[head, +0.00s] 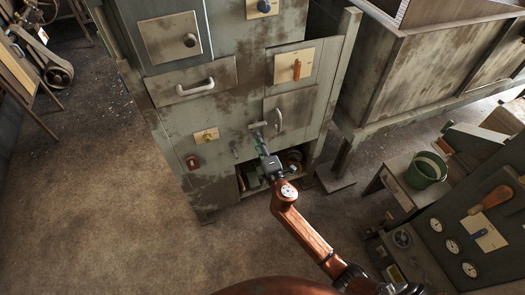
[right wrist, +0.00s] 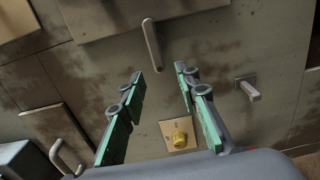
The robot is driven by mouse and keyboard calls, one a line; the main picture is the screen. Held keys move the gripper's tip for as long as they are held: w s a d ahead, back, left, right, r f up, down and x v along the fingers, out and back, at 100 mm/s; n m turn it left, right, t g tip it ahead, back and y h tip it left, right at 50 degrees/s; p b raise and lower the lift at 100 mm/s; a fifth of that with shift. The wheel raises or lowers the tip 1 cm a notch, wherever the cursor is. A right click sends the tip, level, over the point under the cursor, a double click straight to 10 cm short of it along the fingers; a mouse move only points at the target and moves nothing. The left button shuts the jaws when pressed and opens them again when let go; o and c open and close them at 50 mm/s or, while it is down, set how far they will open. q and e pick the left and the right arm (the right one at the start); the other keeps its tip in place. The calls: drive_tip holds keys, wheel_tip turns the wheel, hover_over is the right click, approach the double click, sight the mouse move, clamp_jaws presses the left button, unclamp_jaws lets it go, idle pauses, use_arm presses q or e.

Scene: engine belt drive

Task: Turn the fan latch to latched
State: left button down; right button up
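The likely fan latch is a small grey lever (right wrist: 250,91) on a square plate, right of my fingers in the right wrist view; no label on it is readable. Its arm slants down to the right in that view. In the head view it is small and unclear beside my right gripper (head: 258,131). In the right wrist view my right gripper (right wrist: 160,72) is open, its two green fingers apart with nothing between them, in front of the cabinet (head: 225,120). It stands apart from the lever. My left gripper is not in view.
The cabinet also carries a yellow knob (right wrist: 180,138), a door handle (right wrist: 152,45), a drawer handle (head: 195,87), an orange lever (head: 296,69) and a red switch (head: 192,162). A gauge panel (head: 460,240) and green bucket (head: 426,170) stand right.

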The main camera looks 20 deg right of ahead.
drive_tip(key=s, duration=0.7)
drive_tip(key=shift+d, duration=0.1)
idle(1.9)
